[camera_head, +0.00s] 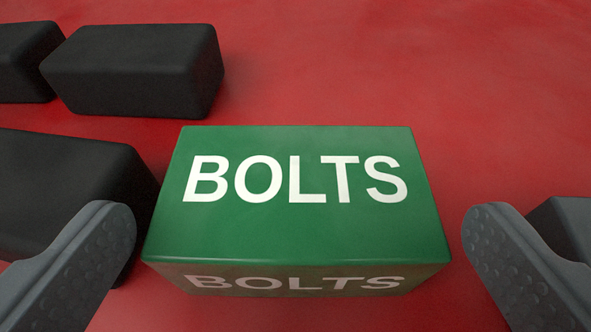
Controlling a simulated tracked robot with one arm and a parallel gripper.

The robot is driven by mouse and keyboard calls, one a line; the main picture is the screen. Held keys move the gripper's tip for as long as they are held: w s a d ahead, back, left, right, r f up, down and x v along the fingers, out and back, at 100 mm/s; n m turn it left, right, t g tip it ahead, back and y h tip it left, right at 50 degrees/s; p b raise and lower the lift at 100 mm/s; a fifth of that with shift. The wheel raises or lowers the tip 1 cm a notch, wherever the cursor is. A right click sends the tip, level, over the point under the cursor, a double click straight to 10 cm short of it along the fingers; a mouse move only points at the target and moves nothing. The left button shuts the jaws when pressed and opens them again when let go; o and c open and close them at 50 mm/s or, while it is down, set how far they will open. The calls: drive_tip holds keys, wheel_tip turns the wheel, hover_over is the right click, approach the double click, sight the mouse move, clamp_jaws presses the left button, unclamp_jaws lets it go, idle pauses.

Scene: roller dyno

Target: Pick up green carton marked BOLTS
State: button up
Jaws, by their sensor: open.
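The green carton marked BOLTS (300,230) sits on the red surface in the middle of the view. White BOLTS lettering shows on its top face and again on its near side. My gripper (302,232) is open, with one grey finger at the lower left and the other at the lower right. The carton lies between and slightly beyond the two fingers. A gap shows on the right; on the left the finger is close to the carton's near corner. I see no contact with either finger.
A black block (65,195) stands close to the carton's left side, partly behind my left finger. Two more black blocks (135,70) (25,60) stand at the far left. A dark block (568,222) is partly hidden behind the right finger. The red surface (430,70) is clear behind the carton.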

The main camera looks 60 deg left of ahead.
sight(295, 205)
drive_tip(key=b+x, duration=0.1)
drive_tip(key=x, duration=0.2)
drive_tip(key=shift+a, duration=0.1)
drive_tip(key=c, duration=1)
drive_tip(key=shift+o, duration=0.2)
drive_tip(key=shift+r, duration=0.2)
